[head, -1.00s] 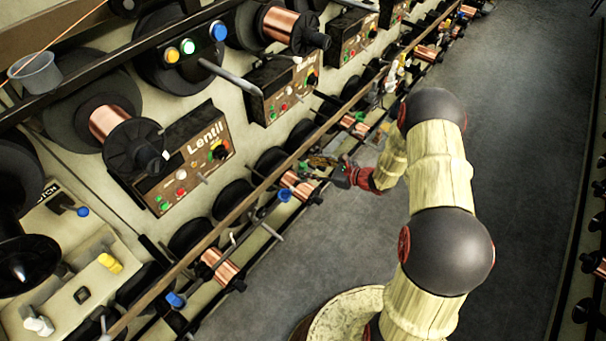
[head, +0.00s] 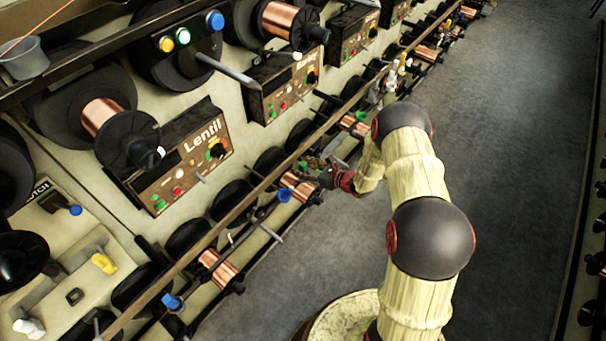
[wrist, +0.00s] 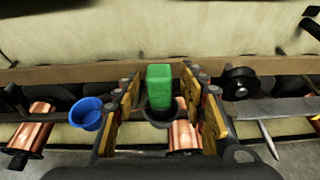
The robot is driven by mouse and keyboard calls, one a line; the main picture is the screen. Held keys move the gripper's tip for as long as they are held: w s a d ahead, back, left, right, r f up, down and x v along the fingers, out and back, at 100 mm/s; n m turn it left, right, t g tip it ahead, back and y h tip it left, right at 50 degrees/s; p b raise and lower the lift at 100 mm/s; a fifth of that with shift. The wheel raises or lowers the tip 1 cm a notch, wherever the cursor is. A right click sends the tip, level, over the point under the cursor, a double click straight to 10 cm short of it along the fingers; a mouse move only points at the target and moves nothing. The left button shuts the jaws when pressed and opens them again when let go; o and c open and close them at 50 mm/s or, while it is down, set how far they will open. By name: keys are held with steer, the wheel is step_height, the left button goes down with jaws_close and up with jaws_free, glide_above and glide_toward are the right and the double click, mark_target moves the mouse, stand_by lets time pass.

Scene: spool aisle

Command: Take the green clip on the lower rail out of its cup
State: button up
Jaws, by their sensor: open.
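The green clip (wrist: 159,86) stands upright in a dark cup (wrist: 160,118) on the lower rail, in the middle of the wrist view. Its upper part rises out of the cup; its lower end is hidden inside. My gripper (wrist: 160,77) is open, with one yellow-lined finger on each side of the clip. I see gaps between the fingers and the clip. In the head view my gripper (head: 314,170) is at the lower rail, and a small bit of green (head: 303,165) shows beside it.
A blue cup (wrist: 86,113) is on the rail to the left of my gripper. Copper spools (wrist: 30,132) hang along the rail, and a grey peg (wrist: 268,138) sticks out at right. The wooden rail (wrist: 70,73) runs behind the clip. The aisle floor (head: 520,150) is clear.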

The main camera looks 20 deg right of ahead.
jaws_close()
stand_by(0.5)
